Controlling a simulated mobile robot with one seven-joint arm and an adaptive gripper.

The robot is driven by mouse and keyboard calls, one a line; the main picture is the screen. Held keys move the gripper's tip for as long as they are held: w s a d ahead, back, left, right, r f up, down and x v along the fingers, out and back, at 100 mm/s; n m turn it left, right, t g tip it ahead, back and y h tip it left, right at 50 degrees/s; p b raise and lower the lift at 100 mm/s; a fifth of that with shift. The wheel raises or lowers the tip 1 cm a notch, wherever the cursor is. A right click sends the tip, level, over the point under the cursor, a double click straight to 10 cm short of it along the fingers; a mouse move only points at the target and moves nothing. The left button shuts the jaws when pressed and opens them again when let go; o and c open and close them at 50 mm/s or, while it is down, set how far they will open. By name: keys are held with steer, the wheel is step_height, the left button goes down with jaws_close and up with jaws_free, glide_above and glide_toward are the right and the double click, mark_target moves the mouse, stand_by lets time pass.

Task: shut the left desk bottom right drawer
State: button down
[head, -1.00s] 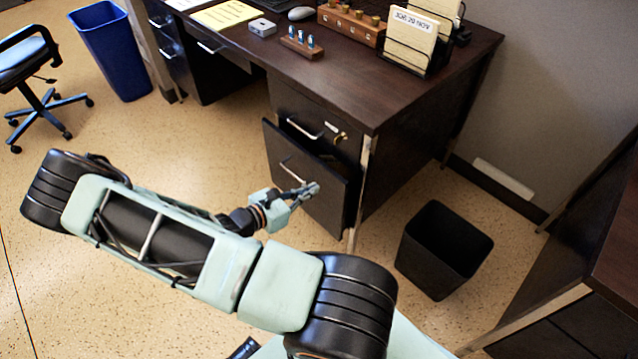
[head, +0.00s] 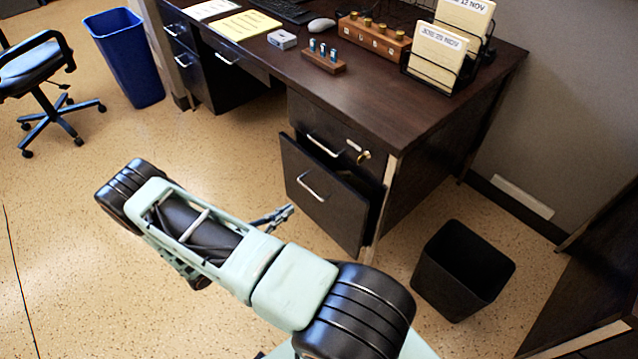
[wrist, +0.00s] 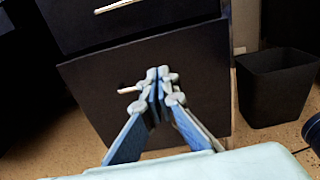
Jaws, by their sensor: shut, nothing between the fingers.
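The bottom right drawer (head: 322,196) of the dark wood desk stands partly open, its front sticking out below the drawer above it. It has a silver bar handle (head: 312,187). In the wrist view the drawer front (wrist: 95,95) fills the middle, with its handle partly hidden behind the fingers. My gripper (head: 289,211) is shut and empty, in front of the drawer's lower left part in the head view. In the wrist view my gripper (wrist: 160,85) points at the drawer front. I cannot tell whether the fingertips touch it.
The upper drawer (head: 325,135) is shut, with keys (head: 362,156) in its lock. A black waste bin (head: 462,270) stands right of the desk. A blue bin (head: 127,58) and a chair (head: 40,80) are at the far left. The floor left of the drawer is clear.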

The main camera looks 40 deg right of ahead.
steer(key=b, duration=0.2)
glide_toward(328, 180)
steer(key=d, duration=0.5)
steer(key=shift+w+d+f, duration=0.15)
steer(key=shift+d, duration=0.05)
steer(key=shift+w+d, duration=0.1)
steer(key=shift+d, duration=0.65)
steer(key=d, duration=0.2)
steer(key=d+b, duration=0.1)
steer(key=d, duration=0.1)
steer(key=shift+w+d, duration=0.2)
steer(key=shift+d, duration=0.55)
